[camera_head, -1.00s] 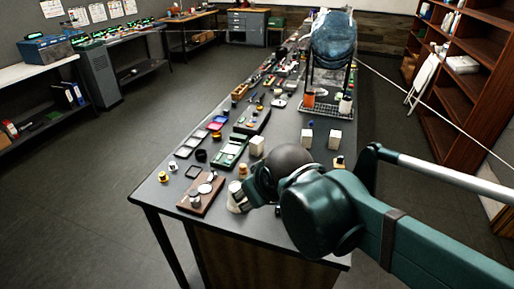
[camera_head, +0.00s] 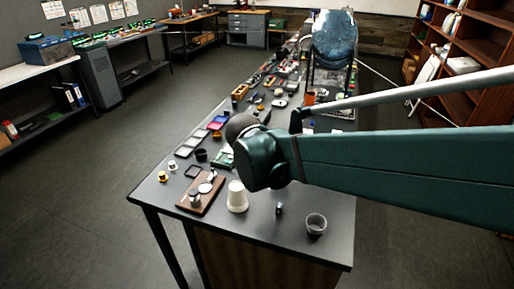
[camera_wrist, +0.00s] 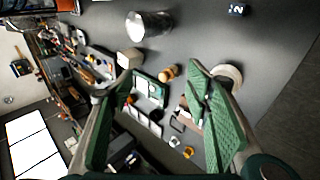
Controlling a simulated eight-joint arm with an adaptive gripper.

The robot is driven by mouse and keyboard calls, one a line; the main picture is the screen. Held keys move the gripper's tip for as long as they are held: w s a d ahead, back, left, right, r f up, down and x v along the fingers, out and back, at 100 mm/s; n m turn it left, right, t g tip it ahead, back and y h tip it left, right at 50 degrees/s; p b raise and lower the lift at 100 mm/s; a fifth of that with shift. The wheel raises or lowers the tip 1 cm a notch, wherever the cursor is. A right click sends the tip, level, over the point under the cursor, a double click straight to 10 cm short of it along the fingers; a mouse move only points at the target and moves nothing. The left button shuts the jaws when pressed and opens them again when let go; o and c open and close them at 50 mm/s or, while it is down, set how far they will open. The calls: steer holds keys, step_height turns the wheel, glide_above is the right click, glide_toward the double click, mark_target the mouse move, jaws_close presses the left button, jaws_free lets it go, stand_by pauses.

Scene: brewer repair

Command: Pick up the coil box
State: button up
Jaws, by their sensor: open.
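My gripper (camera_wrist: 160,73) shows in the wrist view with its two green-padded fingers apart and nothing held between them. A pale box-like block (camera_wrist: 130,59) lies just beyond the left fingertip; I cannot tell whether it is the coil box. A green tray (camera_wrist: 150,88) and a small brown turned piece (camera_wrist: 168,73) show between the fingers, farther off on the table. In the head view my arm crosses the right half, hides the gripper and covers the pale blocks. The green tray shows partly there (camera_head: 222,160).
The long table (camera_head: 325,252) also holds a wooden board (camera_head: 211,192), a white cup (camera_head: 237,198), a grey cup (camera_head: 316,223) and a small dark piece (camera_head: 279,208). Clutter fills its far half. A brown shelf (camera_head: 478,50) stands at the right.

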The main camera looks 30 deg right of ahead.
steer(key=shift+w+d+f+n+t+h+b, duration=0.15)
steer(key=shift+w+d+f+n+h+b, duration=0.75)
steer(key=shift+w+f+n, duration=2.4)
steer(key=shift+w+d+f+n+t+h+b, duration=0.15)
steer(key=shift+w+d+f+n+h, duration=1.2)
steer(key=shift+w, duration=3.8)
steer(key=shift+w+d+f+n+t+h+b, duration=0.3)
steer(key=shift+w+d+f+n+h, duration=1.25)
steer(key=shift+w+n, duration=1.95)
steer(key=shift+w+d+f+m+y, duration=0.15)
steer(key=shift+w+f+m+y, duration=0.25)
steer(key=shift+w+m, duration=0.4)
steer(key=shift+x, duration=1.25)
steer(key=shift+d+b, duration=0.1)
steer(key=shift+b, duration=0.2)
steer(key=x, duration=0.3)
steer(key=shift+s+d+f+b, duration=0.15)
steer(key=shift+s+d+b, duration=0.05)
steer(key=shift+b, duration=0.2)
steer(key=shift+x, duration=0.9)
